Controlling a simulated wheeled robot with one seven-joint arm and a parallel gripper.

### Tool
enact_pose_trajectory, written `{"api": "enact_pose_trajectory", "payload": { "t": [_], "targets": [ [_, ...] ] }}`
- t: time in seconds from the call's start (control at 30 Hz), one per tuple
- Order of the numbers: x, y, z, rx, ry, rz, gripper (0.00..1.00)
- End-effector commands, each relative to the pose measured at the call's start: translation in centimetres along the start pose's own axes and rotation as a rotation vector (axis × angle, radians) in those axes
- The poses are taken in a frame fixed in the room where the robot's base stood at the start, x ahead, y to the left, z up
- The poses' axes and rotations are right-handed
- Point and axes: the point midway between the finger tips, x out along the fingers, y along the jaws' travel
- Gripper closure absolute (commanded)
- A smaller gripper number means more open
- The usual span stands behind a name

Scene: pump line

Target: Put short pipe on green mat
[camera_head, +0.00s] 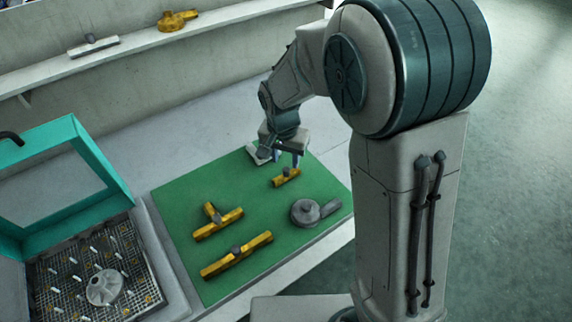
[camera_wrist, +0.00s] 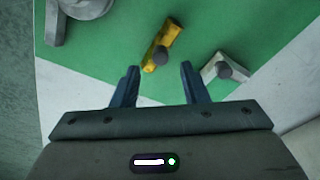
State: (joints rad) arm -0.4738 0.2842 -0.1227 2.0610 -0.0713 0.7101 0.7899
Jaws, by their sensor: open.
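A short yellow pipe (camera_head: 286,177) with a grey knob lies on the green mat (camera_head: 181,197), near its far right part. In the wrist view the short pipe (camera_wrist: 169,38) lies tilted, just beyond my fingertips and roughly in line with the space between them. My gripper (camera_head: 284,157) is open and empty, with its fingers pointing down over the mat close to the short pipe. In the wrist view a clear gap shows between my gripper's fingertips (camera_wrist: 160,68) and nothing is held there.
On the mat are a pale elbow (camera_wrist: 228,72) near my right finger, a yellow tee (camera_head: 217,224), a longer yellow pipe (camera_head: 222,263) and a grey pump housing (camera_head: 306,213). A teal-lidded case (camera_head: 92,155) stands open at left. A wall shelf (camera_head: 130,46) holds two parts.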

Motion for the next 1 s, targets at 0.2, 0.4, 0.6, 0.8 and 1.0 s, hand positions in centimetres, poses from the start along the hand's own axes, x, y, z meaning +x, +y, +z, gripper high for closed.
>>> {"api": "enact_pose_trajectory", "payload": {
  "t": [0.2, 0.4, 0.6, 0.8, 1.0],
  "targets": [
    [-4.7, -0.1, 0.0, -0.001, 0.003, -0.003, 0.60],
    [-7.0, 0.0, 0.0, -0.001, 0.001, -0.001, 0.60],
    [-7.5, 0.1, 0.0, -0.002, 0.001, -0.001, 0.60],
    [-9.3, 4.1, 0.6, -0.046, 0.009, -0.028, 0.60],
    [-11.7, 11.5, 3.5, -0.161, 0.045, -0.067, 0.60]
  ]
}}
